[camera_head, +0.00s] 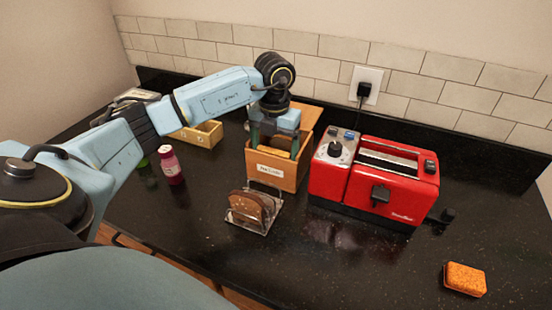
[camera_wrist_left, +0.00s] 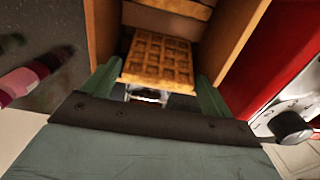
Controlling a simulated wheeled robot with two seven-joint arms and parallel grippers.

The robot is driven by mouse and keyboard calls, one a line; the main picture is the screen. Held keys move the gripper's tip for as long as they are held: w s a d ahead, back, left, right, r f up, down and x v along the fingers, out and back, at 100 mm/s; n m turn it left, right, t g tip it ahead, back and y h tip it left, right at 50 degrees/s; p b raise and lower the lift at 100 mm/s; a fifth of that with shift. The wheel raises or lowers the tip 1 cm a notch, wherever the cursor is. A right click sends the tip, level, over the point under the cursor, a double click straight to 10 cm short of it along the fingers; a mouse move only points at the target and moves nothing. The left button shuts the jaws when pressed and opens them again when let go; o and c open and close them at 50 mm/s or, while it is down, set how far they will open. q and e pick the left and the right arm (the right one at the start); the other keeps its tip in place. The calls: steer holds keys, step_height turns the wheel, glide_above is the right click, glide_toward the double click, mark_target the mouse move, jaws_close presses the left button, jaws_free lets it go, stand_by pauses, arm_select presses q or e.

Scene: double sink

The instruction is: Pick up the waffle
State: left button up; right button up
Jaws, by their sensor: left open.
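The waffle (camera_wrist_left: 158,60) shows in the left wrist view as a golden-brown grid square inside a wooden box (camera_head: 278,177). In the head view only a small part of it (camera_head: 281,143) shows at the box opening, below the gripper. My left gripper (camera_head: 274,138) points down into the box; its green fingers are open, one on each side of the waffle in the left wrist view (camera_wrist_left: 155,92). I cannot tell whether they touch it. My right gripper is not in view.
A red toaster (camera_head: 376,187) stands right of the box. A rack with bread slices (camera_head: 252,208) stands in front. A pink-red bottle (camera_head: 172,166) and a wooden tray (camera_head: 200,134) are to the left. An orange sponge (camera_head: 465,279) lies at the front right.

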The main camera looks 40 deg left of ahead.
arm_select(q)
steer(key=c, duration=0.4)
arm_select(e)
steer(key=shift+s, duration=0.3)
